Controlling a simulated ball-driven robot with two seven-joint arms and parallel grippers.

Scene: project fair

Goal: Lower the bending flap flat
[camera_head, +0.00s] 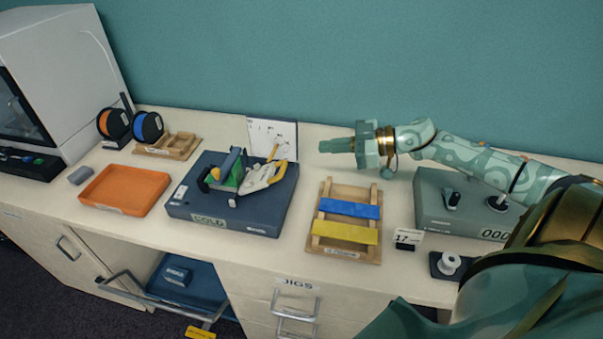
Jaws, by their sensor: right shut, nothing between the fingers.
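A flat dark blue-grey unit (260,217) marked COLD lies on the counter left of centre. A dark upright piece (229,163), a green part (228,180) and a white-and-yellow tool-like piece (262,179) stand on it. A pale upright panel (284,133) with markings stands at its back edge. I cannot tell for sure which piece is the bending flap. My right gripper (324,146) is shut and empty, pointing left above the back of the counter, right of the unit and apart from it. My left gripper is not in view.
A wooden rack (313,243) with blue and yellow strips lies right of the unit. A grey-green box (430,207) with knobs is further right. An orange tray (101,205), two spools (147,127) and a white machine (70,60) are left. A drawer (160,302) stands open below.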

